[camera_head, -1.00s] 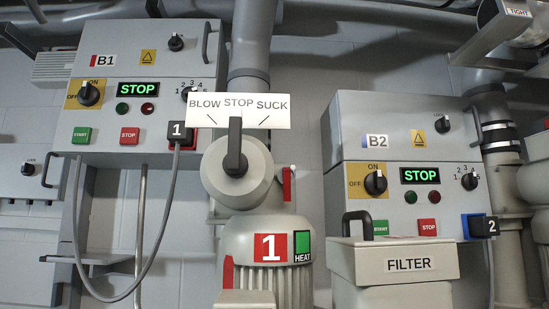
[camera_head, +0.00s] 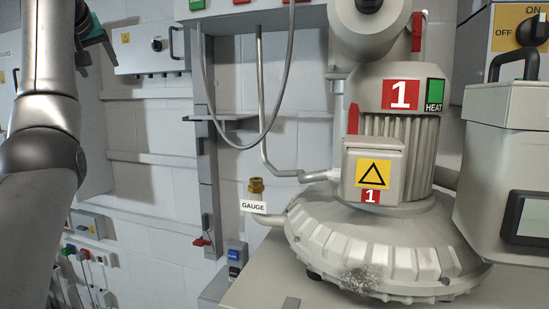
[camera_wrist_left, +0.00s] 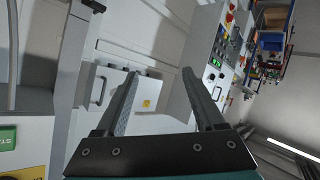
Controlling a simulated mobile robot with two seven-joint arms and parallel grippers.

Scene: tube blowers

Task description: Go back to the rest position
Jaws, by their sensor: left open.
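My left arm rises along the left edge of the head view. Part of my left gripper (camera_head: 97,38) shows near the top left, in front of the wall cabinets. In the left wrist view its two dark fingers (camera_wrist_left: 160,78) stand apart with nothing between them. Blower 1 (camera_head: 395,150), a beige ribbed machine with a red number 1 label, stands right of centre in the head view, well away from the gripper. My right gripper is not in view.
A brass fitting (camera_head: 256,186) with a GAUGE label sits on the blower's side pipe. A beige box (camera_head: 510,150) with a dark screen stands at right. Grey cable loops hang in the middle. A wall cabinet with a handle (camera_wrist_left: 105,88) shows beyond my fingers.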

